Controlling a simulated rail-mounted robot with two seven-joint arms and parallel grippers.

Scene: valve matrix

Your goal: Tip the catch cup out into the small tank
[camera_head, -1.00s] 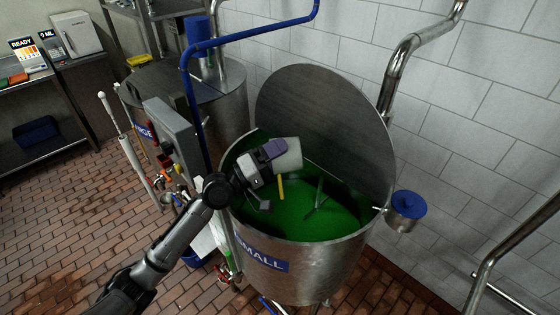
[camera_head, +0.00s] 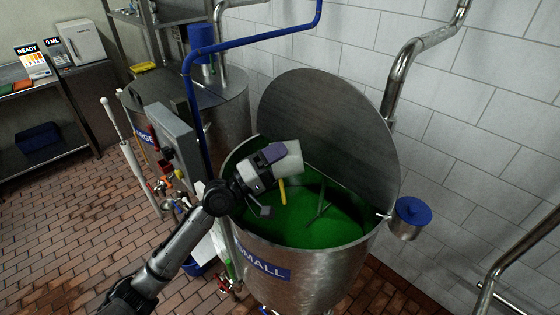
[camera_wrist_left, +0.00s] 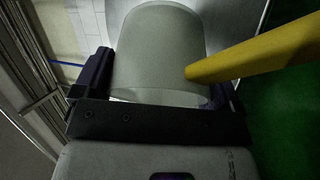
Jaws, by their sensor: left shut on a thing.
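My left gripper (camera_head: 268,168) is shut on the whitish catch cup (camera_head: 291,157) and holds it over the open small tank (camera_head: 325,276). The cup lies tipped on its side, with its yellow handle (camera_head: 282,190) pointing down towards the green liquid (camera_head: 335,225). In the left wrist view the cup (camera_wrist_left: 160,50) sits between both fingers, and the yellow handle (camera_wrist_left: 255,50) reaches right. I cannot see into the cup or any stream from it. The tank's blue label reads SMALL. My right gripper is out of view.
The small tank's round lid (camera_head: 325,120) stands raised behind the opening. A grey control box (camera_head: 172,140) and a blue pipe (camera_head: 188,100) stand to the left, before the large tank (camera_head: 232,108). A blue-topped canister (camera_head: 410,213) hangs at the right rim. A stirrer shows in the liquid.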

